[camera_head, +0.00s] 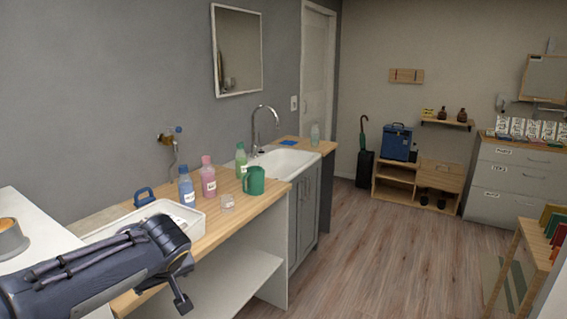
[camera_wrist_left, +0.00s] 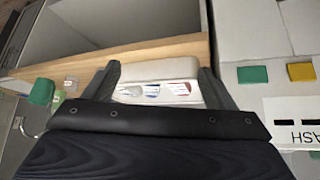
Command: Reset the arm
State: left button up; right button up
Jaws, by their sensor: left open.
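My left arm comes in from the lower left in the head view. My left gripper (camera_head: 172,292) is at its end, in front of the wooden counter (camera_head: 236,216) and the white tray (camera_head: 196,219). In the left wrist view the two fingers of my left gripper (camera_wrist_left: 160,72) stand wide apart. The tray's pale rim (camera_wrist_left: 158,69) and small items with blue and red marks show beyond and between them. I see nothing held. My right arm and gripper are not in view.
The counter bears a blue bottle (camera_head: 187,188), a pink bottle (camera_head: 208,180), a green bottle (camera_head: 241,160), a green mug (camera_head: 254,181) and a small clear jar (camera_head: 228,203). A sink (camera_head: 284,164) lies beyond.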

pick_arm(q)
jog(key=s+d+f+m+h, duration=0.1)
jog(key=s+f+h, duration=0.1)
jog(key=s, duration=0.7)
jog(key=s+d+f+m+h, duration=0.2)
jog(key=s+h, duration=0.1)
jog(key=s, duration=0.5)
jog(key=s+d+f+m+h, duration=0.1)
jog(key=s+f+m+h, duration=0.1)
jog(key=s, duration=0.7)
jog(key=shift+s+d+f+h, duration=0.25)
jog(key=shift+s+f+h, duration=0.15)
jog(key=shift+h, duration=0.1)
